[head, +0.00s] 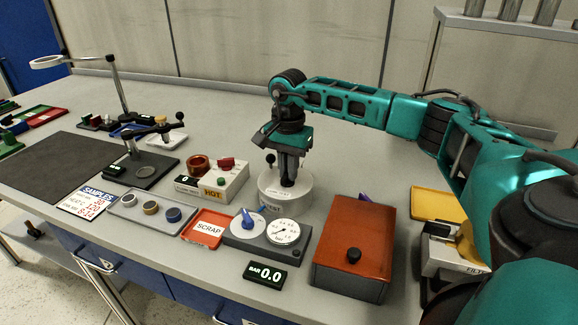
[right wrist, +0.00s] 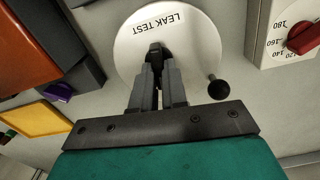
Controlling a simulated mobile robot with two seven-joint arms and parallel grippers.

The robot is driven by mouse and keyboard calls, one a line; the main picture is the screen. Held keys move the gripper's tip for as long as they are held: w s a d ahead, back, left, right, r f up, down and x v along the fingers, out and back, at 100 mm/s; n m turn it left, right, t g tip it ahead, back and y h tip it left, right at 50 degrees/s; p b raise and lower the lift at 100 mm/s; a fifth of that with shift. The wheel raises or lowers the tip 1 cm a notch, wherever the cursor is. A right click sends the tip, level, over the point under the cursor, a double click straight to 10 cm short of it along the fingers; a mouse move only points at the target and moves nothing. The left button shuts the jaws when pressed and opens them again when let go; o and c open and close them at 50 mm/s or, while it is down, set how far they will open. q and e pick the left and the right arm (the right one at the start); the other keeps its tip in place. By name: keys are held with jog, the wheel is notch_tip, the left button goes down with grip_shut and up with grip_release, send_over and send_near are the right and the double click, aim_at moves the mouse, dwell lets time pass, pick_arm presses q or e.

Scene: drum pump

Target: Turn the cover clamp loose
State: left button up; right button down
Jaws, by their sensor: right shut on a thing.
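The white round leak test pot (head: 284,200) stands near the middle of the bench. Its lid, marked LEAK TEST, shows in the right wrist view (right wrist: 194,38). The dark cover clamp (right wrist: 155,50) sits near the middle of the lid and is mostly hidden by the fingers. My right gripper (head: 288,180) points down over the pot and is shut on the clamp; its fingers also show in the right wrist view (right wrist: 157,72). A black ball handle (head: 270,158) sticks out at the pot's edge; it also shows in the right wrist view (right wrist: 220,90). My left gripper is out of view.
Left of the pot stands a hot plate box (head: 222,182) with a red knob. In front are a gauge unit (head: 262,246) with a blue knob, a BAR 0.0 display (head: 265,275) and a red scrap tray (head: 205,229). A lidded orange box (head: 352,232) is close at right.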

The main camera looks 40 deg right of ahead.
jog(key=shift+a+n, duration=0.1)
jog(key=shift+n, duration=0.5)
jog(key=c, duration=1.2)
grip_release()
jog(key=shift+o, duration=0.2)
notch_tip(320, 180, up, 13)
jog(key=shift+p, duration=0.3)
